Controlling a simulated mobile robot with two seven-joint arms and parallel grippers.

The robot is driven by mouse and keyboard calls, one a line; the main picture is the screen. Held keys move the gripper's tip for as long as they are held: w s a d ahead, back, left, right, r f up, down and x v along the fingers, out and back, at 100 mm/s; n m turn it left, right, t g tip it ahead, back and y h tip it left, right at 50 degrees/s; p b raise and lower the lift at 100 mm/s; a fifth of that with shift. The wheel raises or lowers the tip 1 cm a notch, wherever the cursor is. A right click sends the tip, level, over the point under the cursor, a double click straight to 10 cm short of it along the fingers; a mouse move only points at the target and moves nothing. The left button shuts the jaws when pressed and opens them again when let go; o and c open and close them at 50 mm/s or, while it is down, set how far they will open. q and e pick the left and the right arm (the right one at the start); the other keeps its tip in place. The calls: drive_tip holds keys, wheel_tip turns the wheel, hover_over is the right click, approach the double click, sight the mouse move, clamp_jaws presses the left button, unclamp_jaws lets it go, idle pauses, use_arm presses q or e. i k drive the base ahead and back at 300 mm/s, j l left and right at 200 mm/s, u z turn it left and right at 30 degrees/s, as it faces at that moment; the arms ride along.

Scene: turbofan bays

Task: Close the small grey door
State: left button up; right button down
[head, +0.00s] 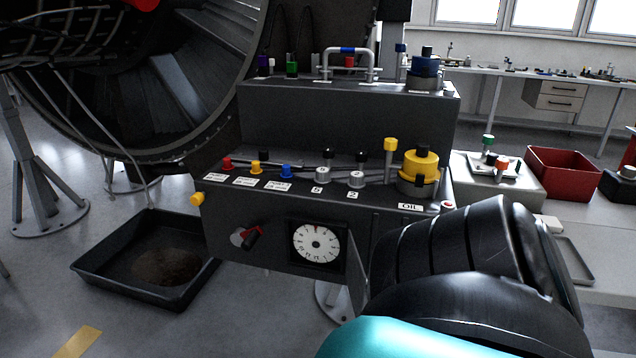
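The small grey door (357,272) stands open beside the round white dial (317,243) in the front of the dark grey console (270,258). I see it nearly edge-on, swung out toward me at the dial's right side. The black and teal arm at the lower right is mine and covers the console front just right of the door. No gripper fingers show on it, and whether it touches the door cannot be told. My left gripper is not in view.
A red-handled knob (252,238) sticks out left of the dial. Knobs and a yellow OIL cap (420,165) stand on the console. A black drip tray (150,262) lies on the floor at left. A red bin (568,173) stands on the right bench.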

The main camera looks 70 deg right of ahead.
sight(356, 280)
drive_tip(key=k+l+z, duration=0.15)
drive_tip(key=l+z, duration=0.15)
drive_tip(key=k+l+z, duration=0.15)
drive_tip(key=l+z, duration=0.45)
drive_tip(key=k+l+z, duration=0.1)
drive_tip(key=l+z, duration=0.15)
drive_tip(key=l, duration=0.25)
